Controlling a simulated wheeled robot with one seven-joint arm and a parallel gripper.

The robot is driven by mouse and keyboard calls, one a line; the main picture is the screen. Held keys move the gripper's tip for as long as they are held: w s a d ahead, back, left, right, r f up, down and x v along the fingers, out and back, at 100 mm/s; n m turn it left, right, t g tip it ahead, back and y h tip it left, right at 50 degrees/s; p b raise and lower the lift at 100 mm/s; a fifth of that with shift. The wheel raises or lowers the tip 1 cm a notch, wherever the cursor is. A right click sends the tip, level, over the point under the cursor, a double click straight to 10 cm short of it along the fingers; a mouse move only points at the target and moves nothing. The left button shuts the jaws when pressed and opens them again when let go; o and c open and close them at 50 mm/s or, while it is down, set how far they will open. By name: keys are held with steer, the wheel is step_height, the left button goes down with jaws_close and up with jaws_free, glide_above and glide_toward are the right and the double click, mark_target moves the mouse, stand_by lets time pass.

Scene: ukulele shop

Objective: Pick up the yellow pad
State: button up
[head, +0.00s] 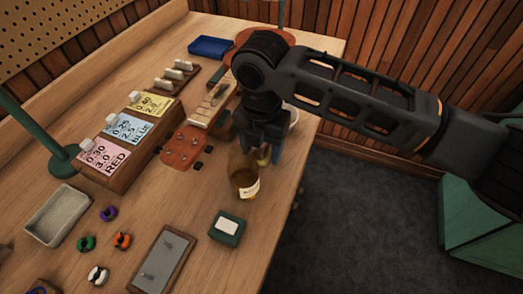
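My gripper (266,143) points down over the workbench, just behind a brown bottle (244,184). A small yellowish piece (264,156) shows at its fingertips, beside the bottle; it may be the yellow pad, but most of it is hidden. I cannot tell whether the fingers hold it or stand around it. A blue piece (277,153) shows right beside it. A yellow card (151,105) lies on the wooden stand at the left, well away from my gripper.
A ukulele neck with a reddish headstock (181,150) lies left of my gripper. A green box (227,228) stands in front of the bottle near the bench's right edge. A grey tray (58,214), several coloured rings and a metal plate (160,264) lie nearer.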

mark_target(264, 147)
steer(key=c, duration=0.9)
steer(key=shift+r, duration=0.2)
steer(key=shift+r, duration=0.2)
steer(key=r, duration=0.1)
steer(key=r+b, duration=0.1)
steer(key=r, duration=0.1)
steer(key=shift+d+r, duration=0.25)
steer(key=shift+r, duration=0.05)
steer(key=s+d+r, duration=0.1)
steer(key=d+r, duration=0.1)
steer(key=d, duration=0.1)
steer(key=s+d+r+b, duration=0.1)
steer(key=s+d+r, duration=0.1)
steer(key=d, duration=0.2)
steer(key=s+d+r+b, duration=0.1)
steer(key=d+r, duration=0.1)
steer(key=d, duration=0.1)
steer(key=shift+s+d+r, duration=0.15)
steer(key=shift+d+r, duration=0.05)
steer(key=shift+r, duration=0.15)
